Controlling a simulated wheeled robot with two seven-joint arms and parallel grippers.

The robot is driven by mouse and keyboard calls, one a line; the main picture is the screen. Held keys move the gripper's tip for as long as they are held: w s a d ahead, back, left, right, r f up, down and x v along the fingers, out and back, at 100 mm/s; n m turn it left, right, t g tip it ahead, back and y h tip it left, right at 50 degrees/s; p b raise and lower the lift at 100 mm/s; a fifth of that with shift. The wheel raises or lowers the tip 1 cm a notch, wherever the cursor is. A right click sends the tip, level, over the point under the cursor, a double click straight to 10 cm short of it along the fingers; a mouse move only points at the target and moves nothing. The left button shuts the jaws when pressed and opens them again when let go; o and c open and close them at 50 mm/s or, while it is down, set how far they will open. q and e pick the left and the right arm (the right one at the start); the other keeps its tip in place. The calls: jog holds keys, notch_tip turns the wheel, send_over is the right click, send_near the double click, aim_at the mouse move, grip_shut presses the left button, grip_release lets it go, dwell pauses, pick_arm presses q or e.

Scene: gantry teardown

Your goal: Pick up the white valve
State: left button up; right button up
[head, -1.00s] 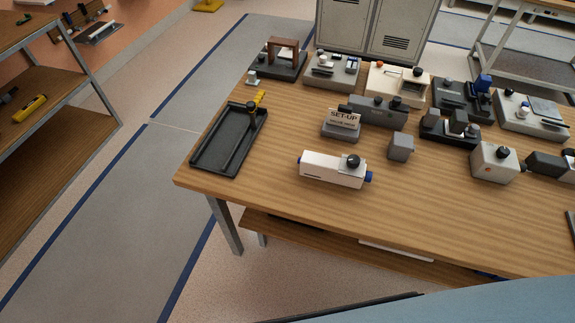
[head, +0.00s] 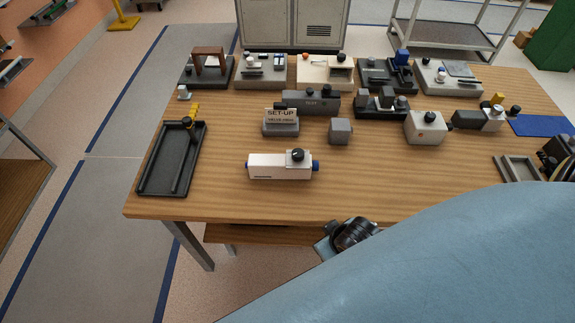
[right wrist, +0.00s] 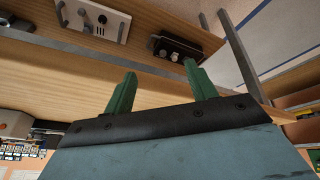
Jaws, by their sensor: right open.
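The white valve (head: 270,165) is a white block with blue ends and a black knob on top. It lies near the front edge of the wooden table, left of the middle, in the head view. My right gripper shows in the right wrist view (right wrist: 158,82), with two green fingers spread apart and nothing between them. The fingers point at wooden boards, and the valve cannot be made out there. In the head view the right fingers are not clear; a large blue arm link of mine covers the lower right. My left gripper is not in view.
A black tray (head: 147,180) is left of the valve. A SET-UP sign block (head: 280,125) and a grey cube (head: 341,131) stand behind it. Another white block (head: 412,130) stands to the right. In the right wrist view, a white box (right wrist: 98,20) with knobs sits on a board.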

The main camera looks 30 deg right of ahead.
notch_tip(320, 180, up, 8)
jog(key=w+d+r+t, duration=0.1)
jog(key=w, duration=0.1)
jog(key=t+y, duration=0.3)
jog(key=t, duration=0.5)
send_near(299, 154)
jog(key=x, duration=0.5)
jog(key=shift+w+d+r, duration=0.15)
jog(key=shift+w+d, duration=0.05)
jog(key=shift+d, duration=0.05)
jog(key=shift+g, duration=0.3)
jog(key=shift+b+x, duration=0.4)
jog(key=shift+x, duration=2.4)
jog(key=shift+a, duration=0.2)
jog(key=shift+c, duration=0.4)
grip_shut()
